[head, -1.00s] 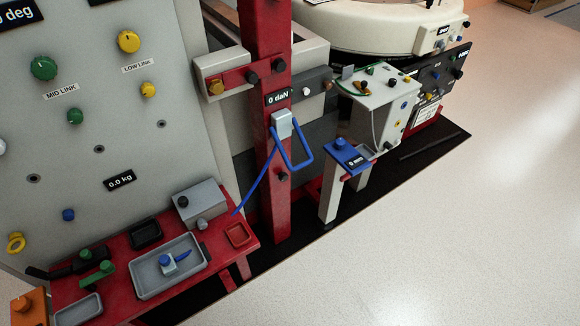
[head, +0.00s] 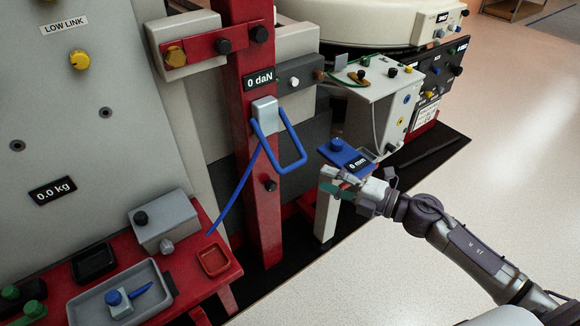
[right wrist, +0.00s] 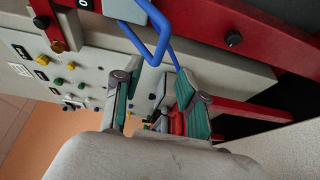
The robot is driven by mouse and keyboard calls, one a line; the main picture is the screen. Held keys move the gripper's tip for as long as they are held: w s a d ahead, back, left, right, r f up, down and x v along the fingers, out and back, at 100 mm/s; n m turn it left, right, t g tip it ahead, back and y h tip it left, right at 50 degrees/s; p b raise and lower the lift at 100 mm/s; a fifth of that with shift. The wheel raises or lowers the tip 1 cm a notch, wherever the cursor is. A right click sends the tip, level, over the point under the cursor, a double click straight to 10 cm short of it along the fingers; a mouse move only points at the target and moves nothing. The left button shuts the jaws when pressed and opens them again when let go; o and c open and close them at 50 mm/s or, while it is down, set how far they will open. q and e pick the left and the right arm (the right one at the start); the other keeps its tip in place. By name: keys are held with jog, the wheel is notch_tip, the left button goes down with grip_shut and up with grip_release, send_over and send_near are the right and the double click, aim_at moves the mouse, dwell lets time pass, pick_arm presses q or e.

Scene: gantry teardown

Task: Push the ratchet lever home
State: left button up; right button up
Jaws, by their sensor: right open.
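The ratchet on the red post has a pale grey body (head: 264,112) below the "0 daN" display. Its lever appears to be the blue U-shaped bar (head: 303,157), which sticks out from the body and hangs down to the right. In the right wrist view, the blue bar (right wrist: 160,45) shows beyond the fingertips, at the top. A blue strap (head: 237,192) runs from the ratchet down to the left. My right gripper (head: 337,180) is open and empty, right of and below the bar, apart from it. It also shows in the right wrist view (right wrist: 155,90). My left gripper is out of view.
A small stand with a blue top (head: 345,152) and a "0 mm" display is right behind my right gripper. A red bench (head: 195,272) with trays is at lower left. Open floor lies to the right.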

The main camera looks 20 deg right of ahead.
aim_at(293, 164)
jog(key=x, duration=1)
jog(key=shift+w, duration=0.1)
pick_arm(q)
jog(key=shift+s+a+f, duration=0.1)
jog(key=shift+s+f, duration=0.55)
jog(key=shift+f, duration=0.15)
pick_arm(e)
grip_shut()
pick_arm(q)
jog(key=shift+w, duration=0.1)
